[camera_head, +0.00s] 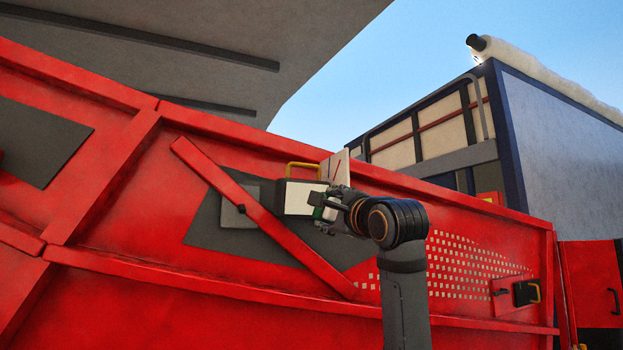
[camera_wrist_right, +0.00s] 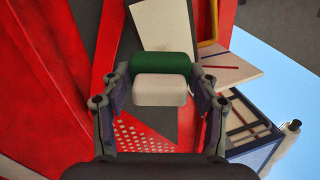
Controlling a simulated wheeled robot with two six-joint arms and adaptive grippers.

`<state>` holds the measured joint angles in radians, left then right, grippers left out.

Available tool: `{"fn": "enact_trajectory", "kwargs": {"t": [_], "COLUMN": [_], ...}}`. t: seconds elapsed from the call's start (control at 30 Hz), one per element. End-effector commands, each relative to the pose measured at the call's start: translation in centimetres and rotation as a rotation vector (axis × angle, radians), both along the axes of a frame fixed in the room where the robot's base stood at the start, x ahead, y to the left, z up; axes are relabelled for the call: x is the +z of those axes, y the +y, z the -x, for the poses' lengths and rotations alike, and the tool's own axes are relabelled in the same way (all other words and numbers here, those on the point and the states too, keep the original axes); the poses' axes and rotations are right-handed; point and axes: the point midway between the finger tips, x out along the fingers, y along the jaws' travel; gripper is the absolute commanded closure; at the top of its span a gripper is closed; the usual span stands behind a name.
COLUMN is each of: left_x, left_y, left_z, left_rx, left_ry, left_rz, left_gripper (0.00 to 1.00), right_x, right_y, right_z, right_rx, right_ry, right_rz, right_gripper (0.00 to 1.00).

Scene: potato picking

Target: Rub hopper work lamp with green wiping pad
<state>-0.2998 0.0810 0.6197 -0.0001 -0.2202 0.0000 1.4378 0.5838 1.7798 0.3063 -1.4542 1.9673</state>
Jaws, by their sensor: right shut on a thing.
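The hopper work lamp (camera_head: 297,198) is a box with a pale face and a yellow handle on top, mounted on the red hopper side. Its pale face also shows in the right wrist view (camera_wrist_right: 160,28), with the yellow handle to its right. My right gripper (camera_head: 324,208) is shut on the green wiping pad (camera_wrist_right: 160,64), which has a green layer and a white block. The pad's green side faces the lamp and overlaps the lamp's lower edge in the wrist view. I cannot tell whether they touch. My left gripper is not in view.
A red diagonal bar (camera_head: 265,218) crosses the dark panel beside the lamp. A pale card with a red line (camera_head: 337,168) stands right behind the lamp. A small black box with a yellow handle (camera_head: 526,292) is at the lower right. Open sky lies above.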

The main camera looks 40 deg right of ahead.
Motion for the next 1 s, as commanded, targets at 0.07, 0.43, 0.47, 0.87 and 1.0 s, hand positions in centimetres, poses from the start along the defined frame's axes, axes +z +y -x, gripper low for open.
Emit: {"fn": "enact_trajectory", "kwargs": {"t": [0.07, 0.43, 0.47, 0.87, 1.0], "left_x": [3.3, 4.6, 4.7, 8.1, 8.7], "left_y": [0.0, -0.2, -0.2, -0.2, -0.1], "left_z": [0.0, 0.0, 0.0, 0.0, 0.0], "left_rx": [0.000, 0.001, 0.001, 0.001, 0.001], "left_ry": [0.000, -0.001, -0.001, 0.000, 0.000], "left_rz": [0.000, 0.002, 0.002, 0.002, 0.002], "left_gripper": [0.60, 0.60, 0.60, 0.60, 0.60], "right_x": [1.0, -0.4, -0.3, 0.8, 0.7], "right_y": [-0.5, 0.1, 0.1, -0.9, -1.2], "right_z": [0.3, 0.5, 0.4, -3.8, -4.7], "right_rx": [-0.024, -0.028, -0.028, -0.028, -0.028], "right_ry": [0.040, 0.084, 0.084, 0.084, 0.084], "right_rz": [0.128, 0.286, 0.285, 0.282, 0.282], "right_gripper": [0.65, 0.65, 0.65, 0.65, 0.65]}}
